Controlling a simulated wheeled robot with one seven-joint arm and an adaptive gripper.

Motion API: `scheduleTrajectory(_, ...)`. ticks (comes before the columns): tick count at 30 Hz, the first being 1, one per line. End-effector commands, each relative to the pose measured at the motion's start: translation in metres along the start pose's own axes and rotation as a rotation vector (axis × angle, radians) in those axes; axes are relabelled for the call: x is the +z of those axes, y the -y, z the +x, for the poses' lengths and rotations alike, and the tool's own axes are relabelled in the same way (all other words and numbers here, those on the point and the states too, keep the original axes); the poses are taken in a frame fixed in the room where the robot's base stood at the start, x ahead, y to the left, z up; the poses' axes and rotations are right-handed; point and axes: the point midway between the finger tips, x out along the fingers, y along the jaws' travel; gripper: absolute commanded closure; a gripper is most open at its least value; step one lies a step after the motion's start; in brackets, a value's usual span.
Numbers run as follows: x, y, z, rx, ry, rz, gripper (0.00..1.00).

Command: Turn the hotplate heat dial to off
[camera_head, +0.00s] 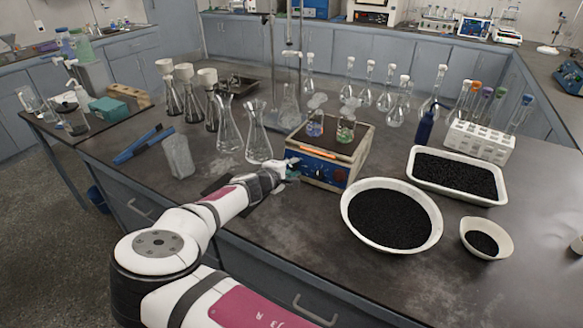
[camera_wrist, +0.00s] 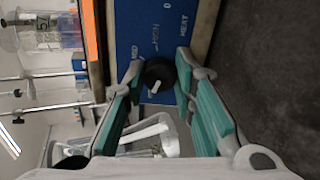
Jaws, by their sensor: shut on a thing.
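The hotplate (camera_head: 350,153) stands near the bench's front edge, with a blue front panel and an orange strip along its top. In the wrist view its blue panel (camera_wrist: 150,28) carries white labels, including "HEAT", "HIGH" and "MED". The round black dial (camera_wrist: 160,70) sits between the tips of my teal-padded fingers, with a white mark on its lower side in the picture. My gripper (camera_wrist: 160,75) is shut on this dial. In the head view my gripper (camera_head: 288,170) is at the panel's left part and hides the dial.
Two small flasks with coloured liquid (camera_head: 346,128) stand on the hotplate. Clear conical flasks (camera_head: 258,140) stand close to its left. A white bowl of black grains (camera_head: 365,184) is at its right. A grey block-like container (camera_head: 178,155) stands further left.

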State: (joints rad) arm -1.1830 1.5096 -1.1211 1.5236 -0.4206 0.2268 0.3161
Motion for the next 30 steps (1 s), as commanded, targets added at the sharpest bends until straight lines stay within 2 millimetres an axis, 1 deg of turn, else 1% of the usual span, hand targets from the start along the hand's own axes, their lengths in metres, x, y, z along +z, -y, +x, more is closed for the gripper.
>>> scheduleTrajectory(9, -0.0018, -0.0002, -0.0007, 0.001, -0.005, -0.077, 1.00)
scheduleTrajectory(22, -0.0021, 0.0001, -0.0007, 0.001, -0.006, -0.084, 1.00)
scheduleTrajectory(23, -0.0021, 0.0001, -0.0007, 0.001, -0.006, -0.084, 0.69)
scheduleTrajectory(24, -0.0021, 0.0002, -0.0007, 0.001, -0.006, -0.084, 0.60)
scheduleTrajectory(25, -0.0020, 0.0002, -0.0006, 0.001, -0.006, -0.084, 0.55)
scheduleTrajectory(30, -0.0012, 0.0001, -0.0004, 0.001, -0.004, -0.083, 0.55)
